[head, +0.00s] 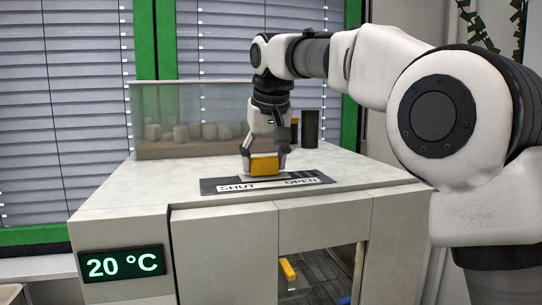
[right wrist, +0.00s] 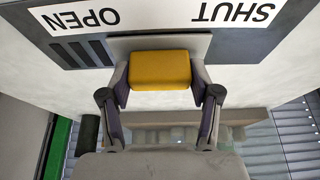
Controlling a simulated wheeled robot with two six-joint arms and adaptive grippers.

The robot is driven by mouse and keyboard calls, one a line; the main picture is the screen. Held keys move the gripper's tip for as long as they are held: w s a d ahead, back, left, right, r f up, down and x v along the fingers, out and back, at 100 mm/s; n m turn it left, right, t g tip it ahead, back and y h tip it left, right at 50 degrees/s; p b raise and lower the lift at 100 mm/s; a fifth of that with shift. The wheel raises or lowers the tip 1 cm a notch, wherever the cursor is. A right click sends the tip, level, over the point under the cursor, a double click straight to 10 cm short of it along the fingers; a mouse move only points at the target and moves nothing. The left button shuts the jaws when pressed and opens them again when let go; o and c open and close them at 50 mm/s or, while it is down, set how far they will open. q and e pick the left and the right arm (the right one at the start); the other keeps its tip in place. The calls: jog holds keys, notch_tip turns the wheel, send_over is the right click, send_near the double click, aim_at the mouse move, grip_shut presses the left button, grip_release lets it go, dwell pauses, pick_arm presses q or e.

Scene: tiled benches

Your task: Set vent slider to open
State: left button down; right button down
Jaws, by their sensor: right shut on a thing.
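The vent slider's yellow knob (head: 264,165) stands on a dark plate (head: 208,187) on top of the pale cabinet. The plate is labelled SHUT at the left and OPEN at the right in the head view. The knob is between the two words, near the middle. My right gripper (head: 264,161) is shut on it from above. In the right wrist view the yellow knob (right wrist: 160,69) sits between the fingers, with a grey sliding cover (right wrist: 120,46) under it. Dark vent slots (right wrist: 84,53) show uncovered on the OPEN side. My left gripper is out of view.
A glass-fronted box (head: 190,100) with several pale lumps stands behind the plate. A dark cylinder (head: 310,128) stands to its right. The cabinet front (head: 222,250) has a display (head: 122,264) reading 20 °C and an opening showing a yellow piece (head: 287,269).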

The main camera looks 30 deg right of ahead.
jog(key=shift+c, duration=1.2)
grip_release()
jog(key=shift+w+a+f, duration=0.1)
jog(key=shift+a, duration=0.1)
jog(key=shift+w, duration=0.25)
jog(key=shift+s, duration=0.1)
jog(key=shift+s+r, duration=0.15)
jog(key=shift+r, duration=0.2)
jog(key=v, duration=1.1)
jog(key=shift+r, duration=0.1)
